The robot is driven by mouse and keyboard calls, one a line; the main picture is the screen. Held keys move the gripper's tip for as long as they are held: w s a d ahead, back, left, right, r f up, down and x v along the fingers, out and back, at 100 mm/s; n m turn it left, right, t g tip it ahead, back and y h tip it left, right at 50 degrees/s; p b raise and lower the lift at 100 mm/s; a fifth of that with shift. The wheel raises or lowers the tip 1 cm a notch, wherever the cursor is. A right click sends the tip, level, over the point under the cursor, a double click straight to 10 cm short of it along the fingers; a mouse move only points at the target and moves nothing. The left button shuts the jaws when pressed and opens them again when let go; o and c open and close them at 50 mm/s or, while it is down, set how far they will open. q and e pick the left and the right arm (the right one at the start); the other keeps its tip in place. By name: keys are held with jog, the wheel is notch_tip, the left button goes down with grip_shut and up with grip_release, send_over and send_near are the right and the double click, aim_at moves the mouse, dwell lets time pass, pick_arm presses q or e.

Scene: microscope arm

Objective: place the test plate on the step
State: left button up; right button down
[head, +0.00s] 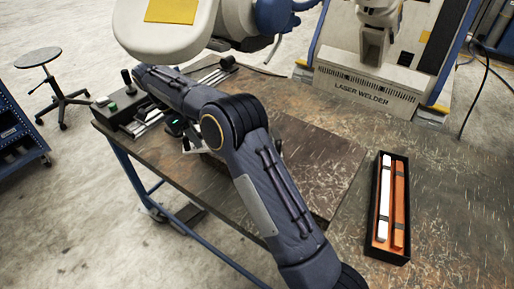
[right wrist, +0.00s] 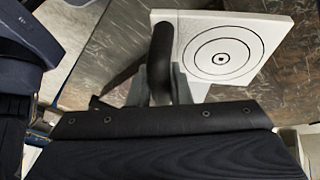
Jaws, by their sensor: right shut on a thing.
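The test plate (right wrist: 222,52) is a white square with black concentric rings and a small centre mark. It shows in the right wrist view, upper right, with a dark upright handle at its left edge. My right gripper (right wrist: 160,85) is shut on that handle, and the plate is tilted in this view. In the head view my right arm crosses the workbench and hides most of its own hand and the plate. I cannot make out the step for certain in either view. My left gripper does not show.
The worn brown workbench (head: 315,160) has free room right of my arm. A black case (head: 408,205) with a white and an orange bar lies at right. A control box (head: 125,112) and rods sit at the far left. A pale machine head (head: 165,30) hangs over the back edge.

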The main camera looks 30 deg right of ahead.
jog(key=shift+s+d+f, duration=0.1)
jog(key=shift+s+d, duration=0.1)
jog(key=shift+d, duration=0.45)
jog(key=shift+s+d, duration=0.2)
jog(key=shift+d, duration=0.4)
jog(key=s+d+f, duration=0.1)
jog(key=s+d, duration=0.2)
jog(key=s, duration=0.1)
jog(key=s+d, duration=0.3)
jog(key=d, duration=0.1)
jog(key=s+d+f, duration=0.1)
jog(key=s+d, duration=0.2)
jog(key=s, duration=0.1)
jog(key=shift+s+d+f, duration=0.2)
jog(key=shift+s+f, duration=0.1)
jog(key=shift+s, duration=0.05)
jog(key=shift+f, duration=0.4)
jog(key=shift+w+f+b, duration=0.1)
jog(key=shift+f+b, duration=0.05)
jog(key=shift+b, duration=0.2)
jog(key=c, duration=1.3)
grip_release()
